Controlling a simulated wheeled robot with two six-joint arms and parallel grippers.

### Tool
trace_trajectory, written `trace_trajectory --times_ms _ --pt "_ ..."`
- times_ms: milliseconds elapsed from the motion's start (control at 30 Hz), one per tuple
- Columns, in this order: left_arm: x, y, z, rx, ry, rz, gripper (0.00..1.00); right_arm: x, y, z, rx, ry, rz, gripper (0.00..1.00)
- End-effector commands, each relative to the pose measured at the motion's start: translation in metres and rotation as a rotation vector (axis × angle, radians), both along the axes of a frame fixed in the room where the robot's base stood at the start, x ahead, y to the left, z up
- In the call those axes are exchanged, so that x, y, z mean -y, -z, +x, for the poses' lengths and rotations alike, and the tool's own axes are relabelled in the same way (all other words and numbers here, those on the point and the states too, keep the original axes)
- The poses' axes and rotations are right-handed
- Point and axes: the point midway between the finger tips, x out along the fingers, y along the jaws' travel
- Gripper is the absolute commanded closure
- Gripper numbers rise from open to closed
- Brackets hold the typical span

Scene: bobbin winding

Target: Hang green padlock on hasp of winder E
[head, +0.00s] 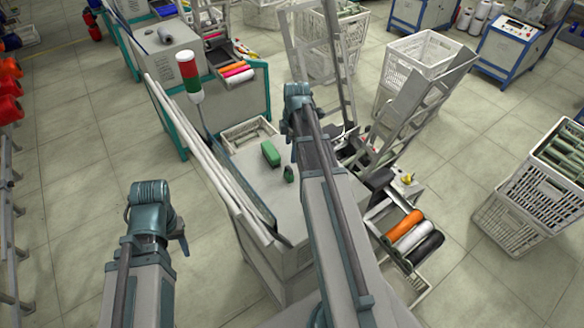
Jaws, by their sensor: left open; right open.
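A green padlock (288,173) stands on the light grey top of a machine cabinet (255,185) in the middle of the view. A larger green block (270,153) lies just behind it. My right gripper (297,100) is at the end of the arm that crosses the cabinet top, beyond the padlock. My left gripper (150,200) is left of the cabinet, above the floor. Both are open and away from the padlock; their fingers are hard to make out. I cannot make out the hasp or any winder letter; my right arm hides part of the cabinet.
A red, white and green signal lamp (190,78) rises by the cabinet's left side. Orange, white and black rolls (408,232) lie in a rack at right. A white basket (425,55) and stacked crates (510,220) stand on the right. Open floor (455,150) lies between them.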

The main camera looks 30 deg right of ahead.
Motion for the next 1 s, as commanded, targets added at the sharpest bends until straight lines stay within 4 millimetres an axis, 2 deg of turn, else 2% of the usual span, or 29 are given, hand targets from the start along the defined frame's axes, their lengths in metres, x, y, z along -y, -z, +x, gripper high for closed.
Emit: trace_trajectory --times_ms 100,200,333,567,767,1000 --pt "0.0 -0.011 0.0 -0.001 0.001 0.0 0.5 -0.004 -0.01 0.007 -0.049 -0.212 -0.026 0.12" --pt "0.0 -0.014 0.0 -0.001 0.001 0.0 0.5 -0.006 -0.013 0.008 -0.077 -0.33 -0.036 0.12" --pt "0.0 -0.015 0.0 -0.001 0.001 0.0 0.5 -0.007 -0.014 0.007 -0.094 -0.403 -0.041 0.12" --pt "0.0 -0.011 0.0 -0.001 0.001 0.0 0.5 -0.007 -0.01 0.007 -0.096 -0.412 -0.041 0.12" --pt "0.0 0.008 0.0 0.0 -0.001 0.0 0.5 -0.007 0.009 0.007 -0.095 -0.411 -0.041 0.12" --pt "0.0 0.041 0.0 0.001 -0.002 0.0 0.5 -0.008 0.043 0.007 -0.095 -0.41 -0.041 0.12"
